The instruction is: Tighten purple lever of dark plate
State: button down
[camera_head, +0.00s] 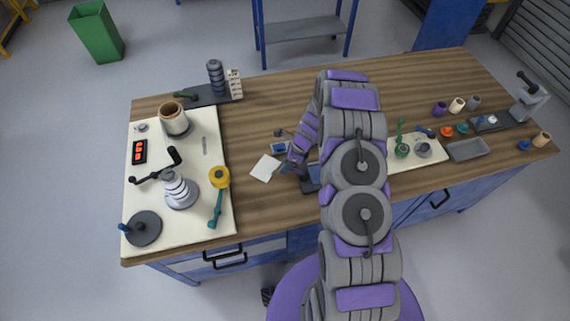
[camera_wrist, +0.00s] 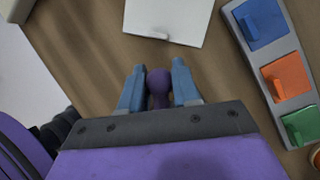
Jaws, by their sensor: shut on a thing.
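In the wrist view a purple round-headed piece (camera_wrist: 158,84), which looks like the lever's knob, sits between the two blue fingers of my gripper (camera_wrist: 157,88). The fingers are shut on it. Its lower end is hidden by the gripper body, and the dark plate cannot be made out there. In the head view my gripper (camera_head: 288,167) is low over the middle of the wooden table, right beside a white square card (camera_head: 265,168). The purple piece cannot be told apart from my purple arm there.
The white card with a small tab (camera_wrist: 166,22) lies ahead in the wrist view. A grey strip (camera_wrist: 262,72) with blue, orange and green tabbed squares lies to the right. A cream board (camera_head: 205,150) with rollers and cranks fills the table's left; small parts crowd the right.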

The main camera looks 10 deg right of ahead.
jog(key=m+p, duration=0.1)
jog(key=w+d+m+t+p, duration=0.1)
jog(key=shift+w+r+m, duration=0.15)
jog(key=shift+m, duration=0.25)
jog(key=shift+w+d+m+t+h+p, duration=0.15)
jog(key=shift+w+d+m+t+p, duration=0.2)
jog(key=shift+m, duration=0.25)
jog(key=shift+w+d+m+t+h+p, duration=0.1)
jog(key=shift+d+m+t+p, duration=0.15)
jog(key=shift+d+m, duration=0.25)
jog(key=shift+w+d+m+t+h+p, duration=0.2)
jog(key=shift+w+d+m+t, duration=0.1)
jog(key=shift+m, duration=0.4)
jog(key=c, duration=0.8)
grip_release()
jog(key=p+v, duration=0.1)
jog(key=v, duration=1.6)
jog(key=shift+s+d+p, duration=0.1)
jog(key=shift+d+p, duration=0.15)
jog(key=shift+p, duration=0.15)
